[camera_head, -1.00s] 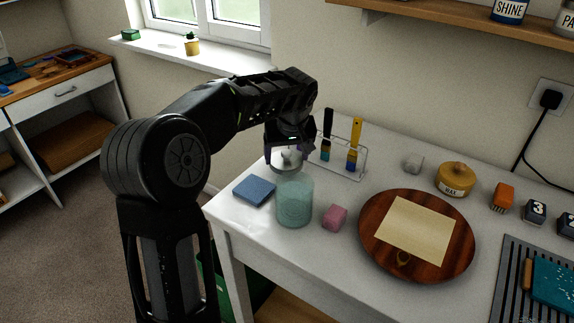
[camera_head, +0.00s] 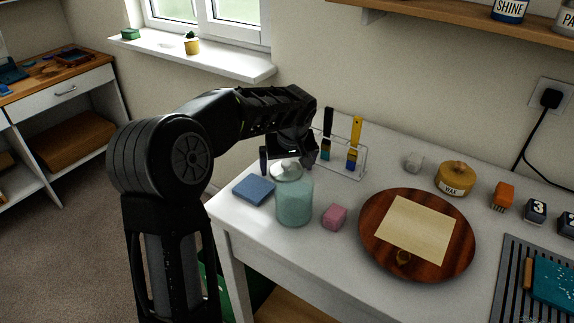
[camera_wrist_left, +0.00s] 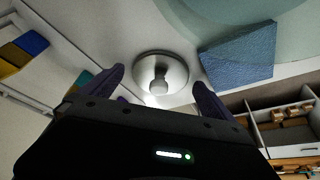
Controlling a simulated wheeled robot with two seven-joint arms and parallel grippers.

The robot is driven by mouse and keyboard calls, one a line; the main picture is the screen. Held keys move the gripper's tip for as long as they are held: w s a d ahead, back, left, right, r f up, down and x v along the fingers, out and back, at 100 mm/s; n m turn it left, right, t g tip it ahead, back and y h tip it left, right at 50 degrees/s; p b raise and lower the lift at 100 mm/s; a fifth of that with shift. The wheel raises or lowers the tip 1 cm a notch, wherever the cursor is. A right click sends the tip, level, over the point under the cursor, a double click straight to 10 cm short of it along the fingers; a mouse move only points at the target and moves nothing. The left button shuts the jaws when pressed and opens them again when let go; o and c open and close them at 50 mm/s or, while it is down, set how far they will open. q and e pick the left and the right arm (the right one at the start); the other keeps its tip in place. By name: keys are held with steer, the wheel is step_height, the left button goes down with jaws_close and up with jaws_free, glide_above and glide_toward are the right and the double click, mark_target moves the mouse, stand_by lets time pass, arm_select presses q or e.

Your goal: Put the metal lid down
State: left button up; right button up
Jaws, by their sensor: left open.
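The metal lid (camera_head: 287,167) is a round silvery disc with a knob. It shows just behind the glass jar (camera_head: 294,203), which partly hides it in the head view. In the left wrist view the lid (camera_wrist_left: 160,74) lies knob up on the white table, between the jar and the brush stand. My left gripper (camera_head: 287,157) is open over the lid. In the left wrist view its fingers (camera_wrist_left: 160,90) stand apart on either side of the knob, not touching it. The jar is teal, translucent and upright. My right gripper is out of view.
A blue sponge (camera_head: 254,191) lies left of the jar and a pink block (camera_head: 334,217) to its right. The brush stand (camera_head: 351,172) is behind. A round wooden board (camera_head: 376,257) with paper, a wax tin (camera_head: 455,181) and an orange brush (camera_head: 503,195) are further right.

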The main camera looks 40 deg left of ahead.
arm_select(q)
steer(key=shift+r, duration=0.1)
steer(key=shift+r, duration=0.15)
steer(key=v, duration=1.2)
steer(key=shift+a, duration=0.1)
stand_by(0.5)
